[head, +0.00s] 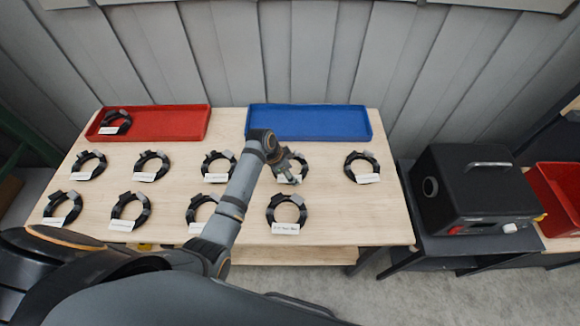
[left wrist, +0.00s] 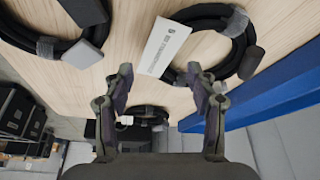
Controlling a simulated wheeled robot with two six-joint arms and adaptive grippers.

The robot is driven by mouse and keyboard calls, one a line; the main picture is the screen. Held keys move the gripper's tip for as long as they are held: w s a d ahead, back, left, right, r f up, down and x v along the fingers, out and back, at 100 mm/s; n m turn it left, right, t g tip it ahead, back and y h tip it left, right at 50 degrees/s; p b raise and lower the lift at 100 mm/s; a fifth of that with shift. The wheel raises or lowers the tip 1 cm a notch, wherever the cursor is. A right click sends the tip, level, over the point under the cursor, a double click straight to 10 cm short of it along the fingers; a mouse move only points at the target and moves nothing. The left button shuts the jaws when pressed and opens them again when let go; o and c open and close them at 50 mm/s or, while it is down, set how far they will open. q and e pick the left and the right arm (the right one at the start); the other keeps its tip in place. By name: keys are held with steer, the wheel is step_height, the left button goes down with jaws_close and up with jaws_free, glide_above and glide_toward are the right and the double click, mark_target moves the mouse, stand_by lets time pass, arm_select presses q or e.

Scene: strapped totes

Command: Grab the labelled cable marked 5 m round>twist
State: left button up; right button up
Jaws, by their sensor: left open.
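Several coiled black cables with white labels lie in two rows on the wooden table (head: 248,182); most labels are too small to read in the head view. My left gripper (head: 290,172) is open and empty above the fourth back-row cable (head: 302,159), partly hiding it. In the left wrist view, a coiled cable with a white label (left wrist: 163,47) lies just ahead of the open fingers (left wrist: 162,98); its text is not legible. Another coil (left wrist: 60,46), likely the front-row cable (head: 271,212), lies to its left. My right gripper is not in view.
A red tray (head: 170,125) holding one labelled coil (head: 115,117) stands at the back left. An empty blue tray (head: 310,122) stands at the back right. A black box with a handle (head: 475,185) and a red bin (head: 562,190) stand to the right of the table.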

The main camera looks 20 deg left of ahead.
arm_select(q)
steer(key=x, duration=0.2)
steer(key=shift+d+f, duration=0.2)
steer(key=shift+f, duration=0.1)
steer(key=shift+w+d+f, duration=0.1)
steer(key=shift+f, duration=0.25)
jaws_close()
